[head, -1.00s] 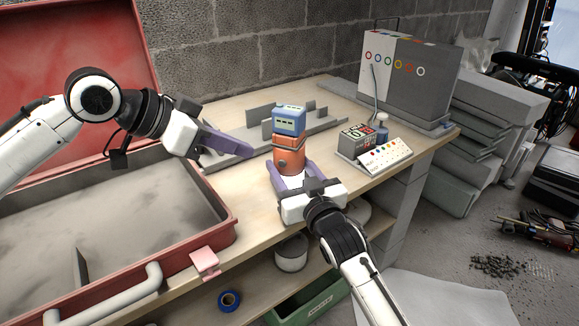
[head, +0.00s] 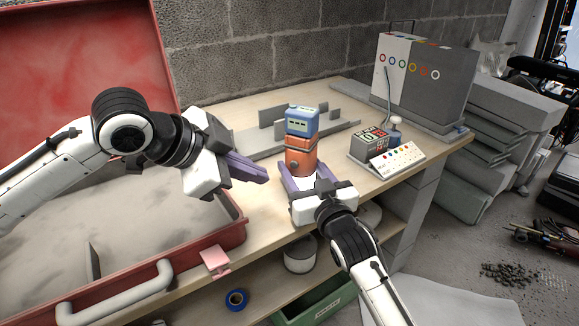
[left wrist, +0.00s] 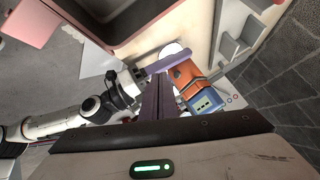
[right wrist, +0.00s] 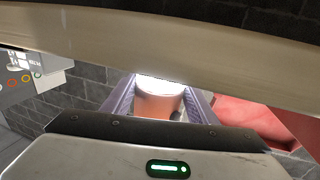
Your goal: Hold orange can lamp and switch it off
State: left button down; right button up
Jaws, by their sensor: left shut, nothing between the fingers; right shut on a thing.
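The orange can lamp (head: 300,160) stands upright at the front of the workbench, with a blue block-like top (head: 302,122). My right gripper (head: 304,180) is shut on its lower part, one finger on each side. In the right wrist view the lamp (right wrist: 158,104) sits between the fingers, its pale end bright. My left gripper (head: 264,178) is shut and empty, left of the lamp and apart from it. In the left wrist view the shut left fingers (left wrist: 158,82) point toward the lamp's orange body (left wrist: 184,74); the blue top (left wrist: 203,102) is right beside them.
An open red case (head: 240,232) is at the left. A grey rack (head: 262,142) lies behind the lamp. A small box with a button panel (head: 398,158) and a large grey box (head: 425,80) stand to the right. Some bench between is clear.

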jog(key=shift+f, duration=0.1)
pick_arm(q)
jog(key=s+r+m+t+y, duration=0.2)
jog(key=s+m+t, duration=0.2)
jog(key=s+m, duration=0.2)
jog(key=shift+d+r+m, duration=0.2)
jog(key=shift+m, duration=0.5)
send_near(293, 166)
notch_tip(293, 166, down, 3)
jog(key=w, duration=0.1)
jog(key=shift+w+d, duration=0.55)
jog(key=shift+w, duration=0.35)
jog(key=shift+w+d, duration=0.5)
jog(key=shift+w, duration=0.4)
